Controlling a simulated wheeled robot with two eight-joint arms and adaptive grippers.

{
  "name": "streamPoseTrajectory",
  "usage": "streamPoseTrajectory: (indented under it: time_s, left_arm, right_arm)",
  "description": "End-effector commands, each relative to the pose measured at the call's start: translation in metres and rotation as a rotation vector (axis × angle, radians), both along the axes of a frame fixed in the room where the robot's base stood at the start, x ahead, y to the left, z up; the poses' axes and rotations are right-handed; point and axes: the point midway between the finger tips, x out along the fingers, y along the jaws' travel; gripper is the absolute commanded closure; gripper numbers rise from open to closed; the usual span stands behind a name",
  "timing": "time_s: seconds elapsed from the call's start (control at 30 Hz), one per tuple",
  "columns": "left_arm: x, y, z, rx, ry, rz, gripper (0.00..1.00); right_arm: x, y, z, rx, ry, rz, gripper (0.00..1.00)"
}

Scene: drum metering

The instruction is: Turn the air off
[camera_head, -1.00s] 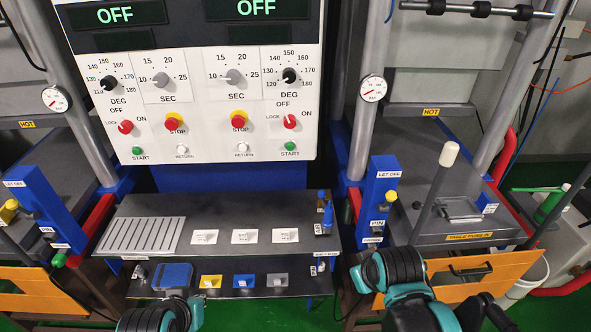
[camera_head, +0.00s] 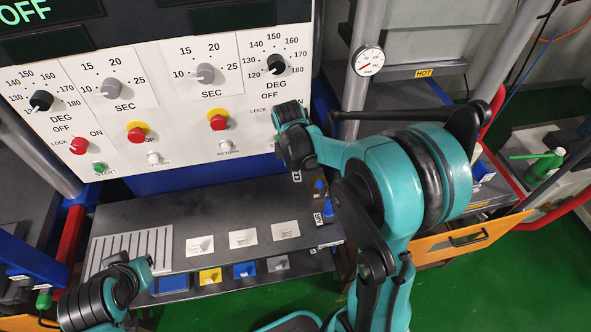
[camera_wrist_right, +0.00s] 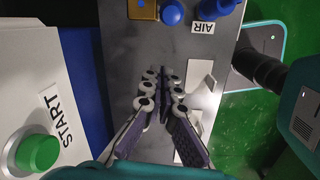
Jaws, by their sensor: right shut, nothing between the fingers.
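The AIR label (camera_wrist_right: 203,28) is at the top of the right wrist view, beside a blue valve part (camera_wrist_right: 217,8). A round blue knob (camera_wrist_right: 172,12) is just left of it, and both are cut by or near the top edge. In the head view blue valve parts (camera_head: 328,209) stand at the right end of the grey shelf. My right gripper (camera_wrist_right: 165,75) is shut and empty, over the shelf and apart from the blue parts. In the head view its fingers are mostly hidden by my wrist. My left arm shows at lower left; its fingers are not visible.
The grey shelf (camera_head: 225,200) carries several white label cards (camera_head: 243,239). The control panel (camera_head: 190,175) rises behind it, with a green START button (camera_wrist_right: 38,152) close to my right wrist. Green floor is clear in front.

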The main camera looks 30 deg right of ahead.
Motion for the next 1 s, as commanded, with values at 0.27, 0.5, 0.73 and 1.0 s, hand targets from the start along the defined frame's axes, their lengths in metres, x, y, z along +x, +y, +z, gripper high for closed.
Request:
streamPoseTrajectory:
  time_s: [0.27, 0.5, 0.73, 1.0]
  left_arm:
    - [0.0, 0.0, -0.022, 0.0, 0.0, 0.0, 1.0]
    - [0.0, 0.0, -0.024, 0.0, 0.0, 0.0, 1.0]
    - [0.0, 0.0, -0.025, 0.0, 0.0, 0.0, 1.0]
    - [0.0, 0.0, -0.025, 0.0, 0.0, 0.0, 1.0]
  right_arm:
    - [0.003, -0.007, -0.064, 0.001, -0.002, -0.002, 1.0]
    - [-0.009, -0.031, -0.057, 0.0, -0.001, -0.004, 1.0]
    - [-0.013, -0.04, -0.052, 0.0, -0.002, -0.002, 1.0]
    - [-0.013, -0.041, -0.051, 0.0, -0.002, -0.002, 1.0]
